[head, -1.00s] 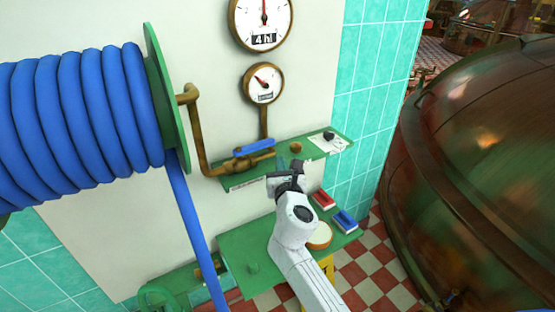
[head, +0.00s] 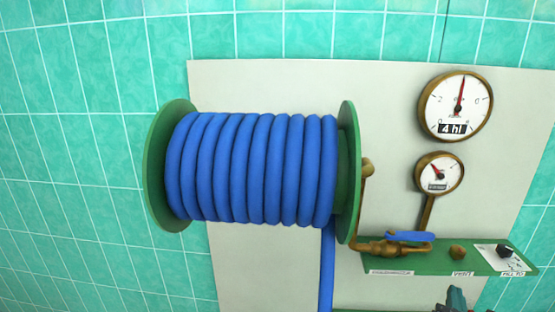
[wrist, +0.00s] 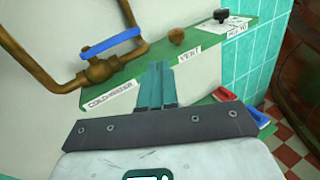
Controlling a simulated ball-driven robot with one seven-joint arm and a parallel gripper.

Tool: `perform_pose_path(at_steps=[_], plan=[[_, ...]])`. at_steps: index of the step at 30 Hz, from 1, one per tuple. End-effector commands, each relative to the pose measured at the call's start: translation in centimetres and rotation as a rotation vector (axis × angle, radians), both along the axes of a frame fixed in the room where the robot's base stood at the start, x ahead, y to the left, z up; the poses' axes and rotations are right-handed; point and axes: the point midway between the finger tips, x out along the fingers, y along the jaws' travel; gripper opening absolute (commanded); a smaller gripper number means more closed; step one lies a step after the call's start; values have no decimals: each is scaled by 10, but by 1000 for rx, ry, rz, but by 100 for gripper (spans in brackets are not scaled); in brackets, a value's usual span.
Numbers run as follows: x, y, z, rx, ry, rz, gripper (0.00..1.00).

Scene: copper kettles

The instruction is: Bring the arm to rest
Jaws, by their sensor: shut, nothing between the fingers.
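My gripper (wrist: 157,68) has two teal fingers lying together, shut and empty. In the wrist view the fingertips overlap the green shelf (wrist: 212,61), near the "COLD WATER" label, but I cannot tell whether they touch it. In the head view only the tip of my gripper (head: 456,298) shows at the bottom edge, below the shelf (head: 380,266). The rest of my arm is out of that view.
A brass valve with a blue lever (wrist: 111,42), a brown knob (wrist: 176,36) and a black knob (wrist: 220,15) are at the shelf. A blue hose reel (head: 250,168) and two gauges (head: 456,105) are on the wall.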

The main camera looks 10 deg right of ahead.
Motion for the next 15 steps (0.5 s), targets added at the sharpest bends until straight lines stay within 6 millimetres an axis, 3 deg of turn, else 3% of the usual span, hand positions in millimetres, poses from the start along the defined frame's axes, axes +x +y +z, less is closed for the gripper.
perform_pose_path(at_steps=[8,15], plan=[[-67,16,-72,819,-289,-279,0],[-138,67,-144,1487,-486,-727,0]])
